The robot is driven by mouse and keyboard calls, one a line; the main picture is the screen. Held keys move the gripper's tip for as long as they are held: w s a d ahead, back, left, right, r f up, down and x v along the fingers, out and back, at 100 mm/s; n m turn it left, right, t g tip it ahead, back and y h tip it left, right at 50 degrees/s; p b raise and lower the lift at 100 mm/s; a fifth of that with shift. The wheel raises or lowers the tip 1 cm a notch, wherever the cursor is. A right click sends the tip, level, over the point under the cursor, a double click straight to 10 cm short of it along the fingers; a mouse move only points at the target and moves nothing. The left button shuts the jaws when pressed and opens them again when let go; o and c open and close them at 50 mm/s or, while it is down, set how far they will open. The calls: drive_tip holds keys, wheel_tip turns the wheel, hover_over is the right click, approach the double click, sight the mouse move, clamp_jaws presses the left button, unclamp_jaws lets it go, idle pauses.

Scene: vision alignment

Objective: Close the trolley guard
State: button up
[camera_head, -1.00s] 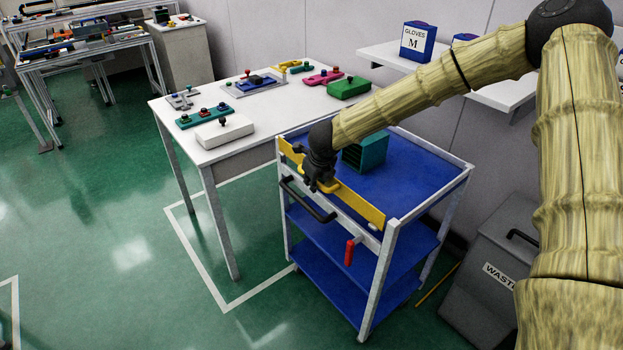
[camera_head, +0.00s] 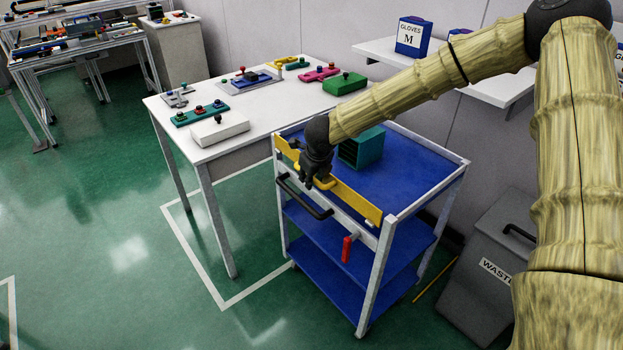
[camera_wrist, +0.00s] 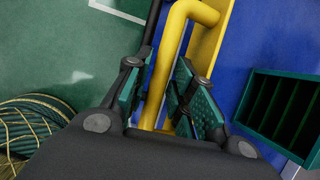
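The yellow guard (camera_head: 356,203) is a long flat bar across the front top edge of the blue and white trolley (camera_head: 425,177). It also shows in the wrist view (camera_wrist: 208,45), with a bent yellow tube handle (camera_wrist: 172,45) on it. My gripper (camera_head: 308,180) is at this handle, towards the guard's left half. In the wrist view my gripper (camera_wrist: 160,88) has its two green-padded fingers apart, one on each side of the handle, with a narrow gap visible on the left. The fingers' contact on the right is unclear. A red-handled lever (camera_head: 347,249) hangs below the guard's right part.
A teal slotted box (camera_head: 362,149) stands on the trolley's top shelf, close behind the guard. A black push bar (camera_head: 304,196) runs in front. The white table (camera_head: 262,123) with several coloured devices is at left; a grey waste bin (camera_head: 490,262) is at right. Floor ahead is clear.

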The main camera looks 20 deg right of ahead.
drive_tip(key=v, duration=1.1)
drive_tip(key=shift+s, duration=0.2)
drive_tip(key=shift+d, duration=0.15)
